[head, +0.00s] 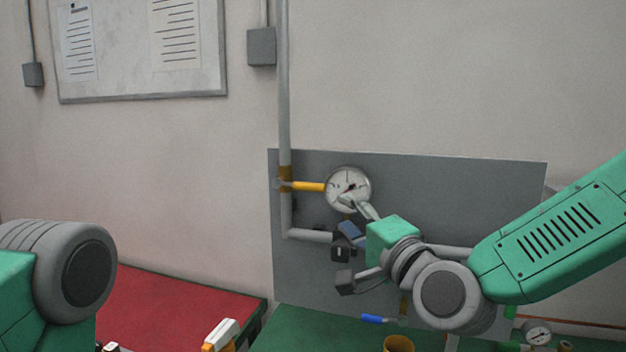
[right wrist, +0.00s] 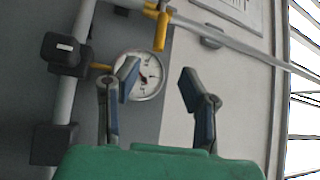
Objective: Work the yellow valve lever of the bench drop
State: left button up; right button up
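The yellow valve lever (head: 308,186) sticks out to the right from a brass-coloured valve on the vertical grey pipe (head: 284,110). It also shows at the top of the right wrist view (right wrist: 160,31), beyond the fingertips. My right gripper (head: 347,215) is in front of the grey panel, overlapping the lower part of a round gauge (head: 345,182), right of and below the lever. In the right wrist view its two fingers (right wrist: 160,83) are spread apart with nothing between them, clear of the lever. My left gripper is out of view; only part of the left arm shows.
Dark blocks (head: 345,282) sit close to my right gripper; they also show in the wrist view (right wrist: 55,144). The grey panel (head: 450,185) backs the piping. A blue-handled lever (head: 374,319) and another gauge (head: 538,333) are low, near the green bench. A red tabletop (head: 180,305) is left.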

aim_at(313, 190)
jog(key=p+x, duration=0.1)
jog(key=x, duration=0.4)
jog(key=a+p+x, duration=0.1)
jog(key=x, duration=0.5)
jog(key=shift+s+p, duration=0.1)
jog(key=shift+p, duration=0.3)
jog(key=shift+w+a+r, duration=0.1)
jog(key=shift+w+a, duration=0.1)
jog(key=shift+w, duration=0.8)
jog(key=shift+a, duration=0.1)
jog(key=shift+c, duration=0.5)
grip_shut()
